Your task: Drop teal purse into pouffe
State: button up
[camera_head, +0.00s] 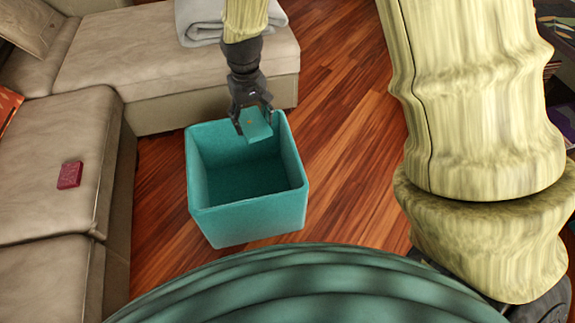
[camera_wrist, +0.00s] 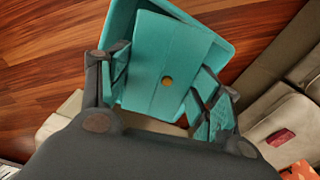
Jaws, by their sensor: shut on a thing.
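The teal pouffe (camera_head: 248,218) is an open, hollow box on the wooden floor, in the middle of the head view. Its rim also shows behind the purse in the wrist view (camera_wrist: 215,45). The teal purse (camera_head: 257,126) is a small flat piece with a round gold spot, seen large in the wrist view (camera_wrist: 160,60). My gripper (camera_head: 252,112) is shut on the purse and holds it over the far part of the pouffe's opening. Both fingers flank the purse in the wrist view (camera_wrist: 165,85). The exact height above the rim is hard to tell.
A beige sofa (camera_head: 50,160) runs along the left and behind the pouffe. A small dark red item (camera_head: 69,175) lies on its seat, and a folded grey blanket (camera_head: 200,22) lies at the back. Wooden floor (camera_head: 340,130) is clear to the right of the pouffe.

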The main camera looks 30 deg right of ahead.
aim_at(254, 194)
jog(key=z, duration=0.35)
jog(key=k, duration=1.25)
jog(key=u, duration=0.75)
jog(key=i, duration=1.75)
jog(key=z, duration=0.85)
